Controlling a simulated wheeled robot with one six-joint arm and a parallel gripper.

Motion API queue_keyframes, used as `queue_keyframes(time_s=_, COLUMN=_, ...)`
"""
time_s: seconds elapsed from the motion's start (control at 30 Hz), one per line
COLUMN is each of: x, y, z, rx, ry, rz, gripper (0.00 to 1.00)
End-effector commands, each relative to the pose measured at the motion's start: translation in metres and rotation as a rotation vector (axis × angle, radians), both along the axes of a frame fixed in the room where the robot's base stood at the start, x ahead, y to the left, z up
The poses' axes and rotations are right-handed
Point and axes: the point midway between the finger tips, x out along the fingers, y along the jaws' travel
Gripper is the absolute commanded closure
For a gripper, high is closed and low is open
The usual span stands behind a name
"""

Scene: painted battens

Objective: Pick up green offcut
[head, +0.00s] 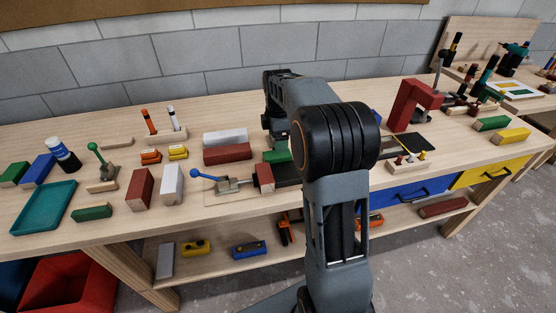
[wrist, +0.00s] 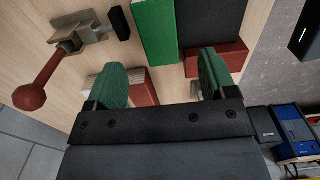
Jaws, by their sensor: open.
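A long green painted block (wrist: 154,32) lies on the wood ahead of my gripper in the wrist view, beside a dark piece (wrist: 210,20). My gripper (wrist: 162,72) is open, its two green-padded fingers apart with nothing held. Other green pieces in the head view are one at the far left (head: 14,174), one at the front left (head: 92,212) and one at the right (head: 491,124). A green patch (head: 277,156) shows beside my arm; I cannot tell whether it is a block or a finger pad. My arm mostly hides the gripper there.
A clamp with a red ball handle (wrist: 30,97) stands left of the green block. Red pieces (wrist: 216,58) lie near the fingers. A blue-handled clamp (head: 215,180) and red and white blocks crowd the bench. A red arch (head: 412,103) stands right of my arm.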

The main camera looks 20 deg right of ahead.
Motion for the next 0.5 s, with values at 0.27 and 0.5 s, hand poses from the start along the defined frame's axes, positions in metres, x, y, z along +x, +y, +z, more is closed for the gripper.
queue_keyframes(time_s=0.27, x=0.0, y=0.001, z=-0.018, rx=0.0, ry=0.001, rz=0.0, gripper=0.22)
queue_keyframes(time_s=0.5, x=0.001, y=0.002, z=-0.05, rx=0.0, ry=0.001, rz=0.0, gripper=0.22)
